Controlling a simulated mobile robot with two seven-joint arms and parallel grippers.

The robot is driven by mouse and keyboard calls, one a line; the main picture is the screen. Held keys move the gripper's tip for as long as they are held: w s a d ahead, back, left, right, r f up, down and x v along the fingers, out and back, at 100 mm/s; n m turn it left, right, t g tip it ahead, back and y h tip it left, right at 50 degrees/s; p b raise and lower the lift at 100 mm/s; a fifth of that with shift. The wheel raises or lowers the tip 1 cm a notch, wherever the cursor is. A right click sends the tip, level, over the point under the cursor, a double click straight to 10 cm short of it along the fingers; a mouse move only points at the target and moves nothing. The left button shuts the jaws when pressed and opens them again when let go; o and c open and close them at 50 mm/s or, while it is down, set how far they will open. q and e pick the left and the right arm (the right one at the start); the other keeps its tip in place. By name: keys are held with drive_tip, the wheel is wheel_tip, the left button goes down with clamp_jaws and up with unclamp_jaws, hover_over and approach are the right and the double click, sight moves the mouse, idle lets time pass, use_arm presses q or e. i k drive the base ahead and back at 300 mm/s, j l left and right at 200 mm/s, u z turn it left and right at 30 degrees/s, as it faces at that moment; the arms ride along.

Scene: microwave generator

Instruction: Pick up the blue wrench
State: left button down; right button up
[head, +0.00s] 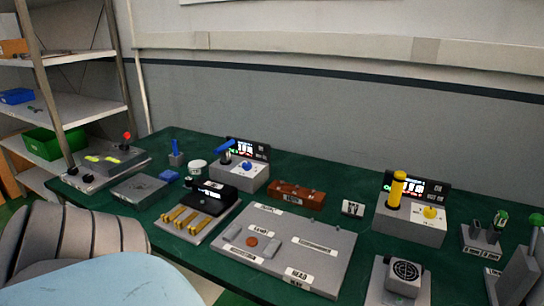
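No item is clear enough for me to name it the blue wrench with certainty. A blue bar-shaped piece (225,146) sits tilted on top of the left grey box with a display. A blue upright piece (175,146) stands in a small dark holder to its left. Neither of my grippers is in view, and no gripper touches any of these pieces.
A grey labelled panel (330,262) fills the table's front middle. A yellow cylinder (397,188) stands on the right display box (408,222). A brown block (296,194) lies between the boxes. A control box with a red knob (127,136) stands at left, near a metal shelf (85,107).

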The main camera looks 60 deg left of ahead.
sight(226, 153)
drive_tip(key=u, duration=2.1)
drive_tip(key=j+z, duration=0.2)
drive_tip(key=z, duration=0.55)
drive_tip(key=j+z, duration=0.25)
drive_tip(key=k+j+z, duration=0.2)
drive_tip(key=j, duration=0.2)
drive_tip(key=k+j+z, duration=0.1)
drive_tip(key=j+z, duration=0.15)
drive_tip(key=j, duration=0.1)
